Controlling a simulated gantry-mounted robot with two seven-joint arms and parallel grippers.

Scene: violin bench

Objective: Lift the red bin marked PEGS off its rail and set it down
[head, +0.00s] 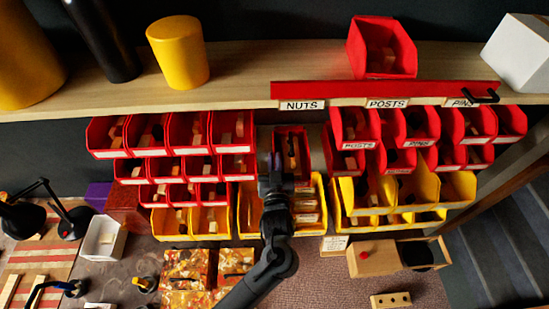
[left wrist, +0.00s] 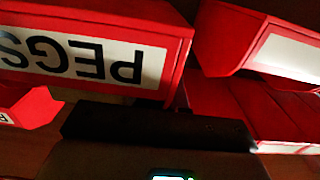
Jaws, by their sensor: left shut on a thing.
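The red bin marked PEGS (left wrist: 115,10) fills the upper left of the left wrist view, its white label upside down there. In the head view, the red bin (head: 304,155) at my gripper stands in the middle gap between the bin banks, with small pale pieces inside; its label cannot be read there. My left gripper (head: 275,172) is at this bin's near left side, shut on it. In the left wrist view its dark jaw (left wrist: 155,125) lies against the bin's edge. Whether the bin still touches its rail is hidden. My right gripper is not in view.
Red bins (head: 220,170) hang close on the left, with more red bins (head: 352,160) and yellow bins (head: 365,190) on the right. A wooden shelf (head: 230,92) runs above, carrying a red bin (head: 355,45) and yellow cylinder (head: 180,55). Bench space (head: 340,288) below is partly clear.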

